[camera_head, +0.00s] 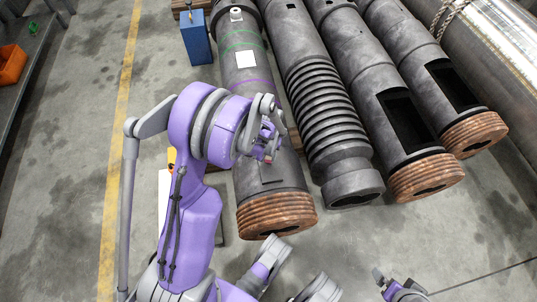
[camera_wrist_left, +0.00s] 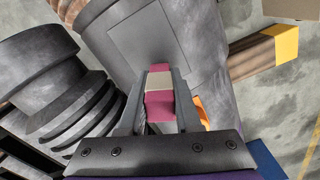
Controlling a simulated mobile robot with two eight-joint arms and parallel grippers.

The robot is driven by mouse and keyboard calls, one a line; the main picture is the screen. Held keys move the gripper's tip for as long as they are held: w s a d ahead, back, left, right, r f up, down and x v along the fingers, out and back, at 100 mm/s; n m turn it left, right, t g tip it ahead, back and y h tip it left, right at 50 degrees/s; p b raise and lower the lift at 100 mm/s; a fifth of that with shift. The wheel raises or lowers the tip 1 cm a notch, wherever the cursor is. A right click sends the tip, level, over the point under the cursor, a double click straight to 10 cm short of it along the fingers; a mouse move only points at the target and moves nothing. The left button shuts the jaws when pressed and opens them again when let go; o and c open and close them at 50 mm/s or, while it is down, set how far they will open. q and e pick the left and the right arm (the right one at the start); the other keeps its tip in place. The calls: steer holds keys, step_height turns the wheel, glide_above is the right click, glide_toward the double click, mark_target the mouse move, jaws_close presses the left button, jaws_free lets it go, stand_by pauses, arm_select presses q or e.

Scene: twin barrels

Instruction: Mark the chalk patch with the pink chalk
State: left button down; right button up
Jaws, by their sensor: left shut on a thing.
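The pink chalk (camera_wrist_left: 160,106), with a pale band around it, is between the fingers of my left gripper (camera_wrist_left: 153,98). In the head view this gripper (camera_head: 268,150) is over the lower part of the leftmost barrel (camera_head: 243,90), and a bit of pink shows at its tip. A flat dark-grey square, which looks like the chalk patch (camera_wrist_left: 140,40), lies on the barrel beyond the chalk; no pink mark shows on its visible part. I cannot tell whether the chalk touches it. My right gripper (camera_head: 385,283) is low at the right, apart from the barrels; its opening is unclear.
A ribbed barrel (camera_head: 322,100) lies close beside the first, with two more barrels to its right. The leftmost barrel also bears a white square (camera_head: 246,60) and green and purple bands. A blue box (camera_head: 197,40) stands left of it. Floor is clear at the lower right.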

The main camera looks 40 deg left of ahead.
arm_select(q)
steer(key=shift+f+b, duration=0.55)
steer(key=shift+f, duration=0.1)
stand_by(0.4)
steer(key=shift+s+d, duration=0.1)
steer(key=shift+d, duration=0.1)
steer(key=shift+s+d, duration=0.25)
steer(key=shift+d, duration=0.1)
steer(key=shift+s+d, duration=0.3)
steer(key=shift+s+d, duration=0.1)
steer(key=shift+s+d, duration=0.2)
steer(key=shift+d, duration=0.1)
steer(key=shift+s+d+b, duration=0.35)
steer(key=shift+d, duration=0.05)
